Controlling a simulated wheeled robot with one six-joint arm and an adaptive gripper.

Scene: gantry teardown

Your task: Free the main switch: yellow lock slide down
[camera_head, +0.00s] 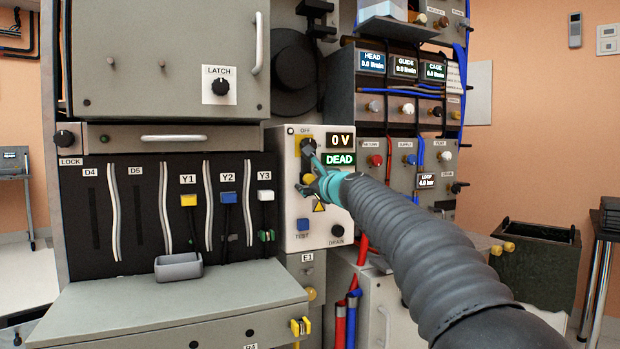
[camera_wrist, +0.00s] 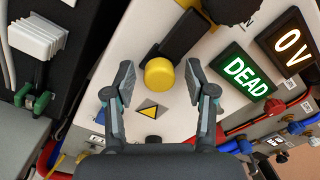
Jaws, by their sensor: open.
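The main switch panel (camera_head: 290,215) is a pale plate with a dark rotary switch (camera_head: 308,147) under the label OFF and a yellow piece around it. Below the switch is the round yellow knob of the lock slide (camera_head: 307,179); in the wrist view this knob (camera_wrist: 160,78) shows between my fingers. My gripper (camera_head: 308,170) is at the panel. In the wrist view my gripper (camera_wrist: 158,86) is open, one finger on each side of the knob, with visible gaps.
The displays (camera_head: 340,150) read 0 V and DEAD. A blue TEST button (camera_head: 302,225) and a black DRAIN knob (camera_head: 338,230) sit lower on the panel. Connectors Y1 to Y3 (camera_head: 228,197) are to the left. Red and blue hoses (camera_head: 351,305) run below.

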